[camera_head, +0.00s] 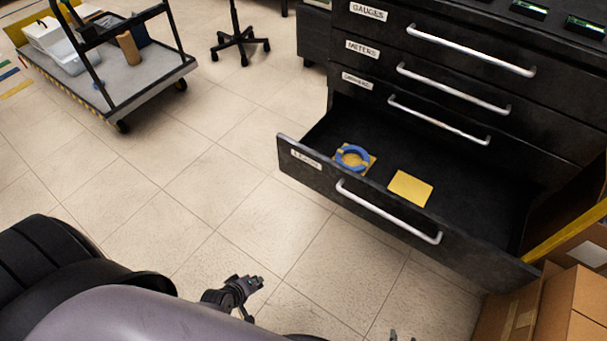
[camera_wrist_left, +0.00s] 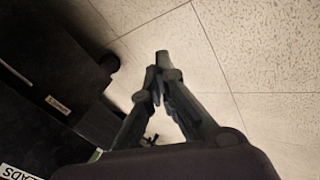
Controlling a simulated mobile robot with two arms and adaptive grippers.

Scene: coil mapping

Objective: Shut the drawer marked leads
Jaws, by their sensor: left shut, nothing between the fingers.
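The leads drawer (camera_head: 322,184) is pulled well out at the bottom of a black cabinet (camera_head: 560,120). Its front carries a white label (camera_head: 306,159) and a silver bar handle (camera_head: 388,213). Inside lie a blue ring-shaped coil (camera_head: 352,157) on a yellow square and a bare yellow square (camera_head: 410,188). My left gripper (camera_head: 257,283) is shut and empty, over the floor in front of the drawer and apart from it. In the left wrist view its fingers (camera_wrist_left: 162,62) meet, with part of a label ending "ADS" (camera_wrist_left: 15,172) at lower left.
Dark tips at the bottom edge look like my right gripper (camera_head: 402,336), mostly cut off. Cardboard boxes (camera_head: 575,300) stand at the drawer's right end. A grey cart (camera_head: 130,75) stands at the far left. The tiled floor before the drawer is clear.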

